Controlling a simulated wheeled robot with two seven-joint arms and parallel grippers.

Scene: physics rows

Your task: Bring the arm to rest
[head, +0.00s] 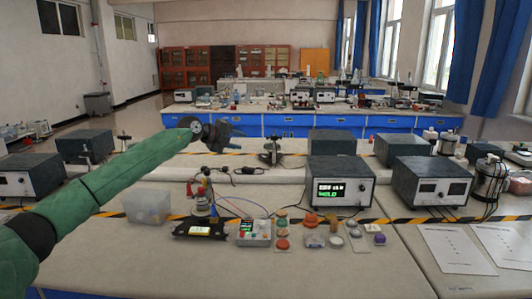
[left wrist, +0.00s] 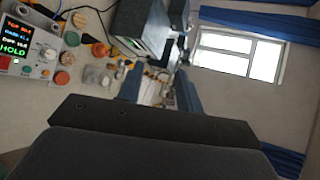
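My left arm (head: 110,184), in a green sleeve, reaches from the lower left of the head view up over the bench. Its dark gripper (head: 228,134) is raised in the air above the bench, clear of the things on it. In the left wrist view the two blue-grey fingers of the gripper (left wrist: 161,82) stand apart with nothing held between them. That view is tilted and looks across the bench to a window. My right arm and gripper are not in view.
Below stand a clear bin (head: 147,206), a small panel box (head: 253,232) and a lit instrument (head: 340,183), with several small coloured pieces between. Two paper sheets (head: 457,249) lie at right. The front of the bench (head: 230,272) is clear.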

